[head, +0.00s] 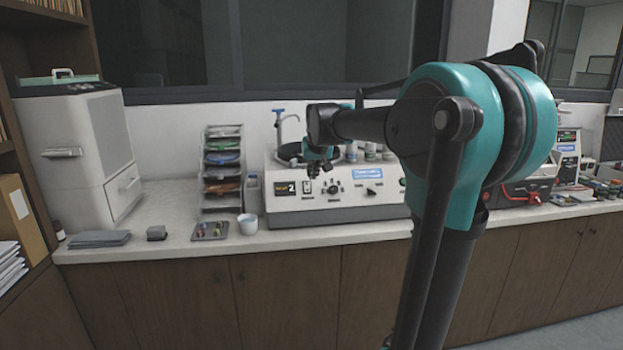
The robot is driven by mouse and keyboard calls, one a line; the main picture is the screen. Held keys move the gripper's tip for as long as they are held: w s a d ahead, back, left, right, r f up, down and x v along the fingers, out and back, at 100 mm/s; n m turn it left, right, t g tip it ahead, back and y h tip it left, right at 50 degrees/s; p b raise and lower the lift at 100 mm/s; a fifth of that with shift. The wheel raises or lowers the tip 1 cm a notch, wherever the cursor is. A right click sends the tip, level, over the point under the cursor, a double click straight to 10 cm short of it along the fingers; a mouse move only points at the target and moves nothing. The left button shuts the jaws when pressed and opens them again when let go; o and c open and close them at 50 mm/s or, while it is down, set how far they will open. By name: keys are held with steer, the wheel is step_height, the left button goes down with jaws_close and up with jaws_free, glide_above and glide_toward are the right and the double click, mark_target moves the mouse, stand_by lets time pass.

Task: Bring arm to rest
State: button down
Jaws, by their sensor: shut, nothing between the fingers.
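My arm rises from the lower middle of the head view, bends at a teal joint and reaches left over the counter front. My gripper (319,172) hangs at the arm's end, small and dark, in front of the white bench machine (330,213). It is shut and holds nothing. In the picture it overlaps the machine's left part; I cannot tell the distance between them. The arm hides part of the machine's right side.
The white counter (185,208) runs along the wall above brown cabinets. A large white unit (80,150) stands left, then a rack of coloured discs (222,170), a white cup (247,223) and a small tray (209,231). A red and black device (530,190) stands right.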

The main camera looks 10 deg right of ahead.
steer(key=shift+s+r, duration=0.35)
steer(key=s+d+f+g, duration=0.1)
steer(key=s+d+f, duration=0.1)
steer(key=s+f, duration=1.2)
steer(key=s+d+f+g, duration=0.1)
steer(key=s+f+g, duration=0.1)
steer(key=s+f, duration=1.3)
steer(key=s, duration=0.4)
steer(key=shift+d+f, duration=0.2)
steer(key=shift+d, duration=0.2)
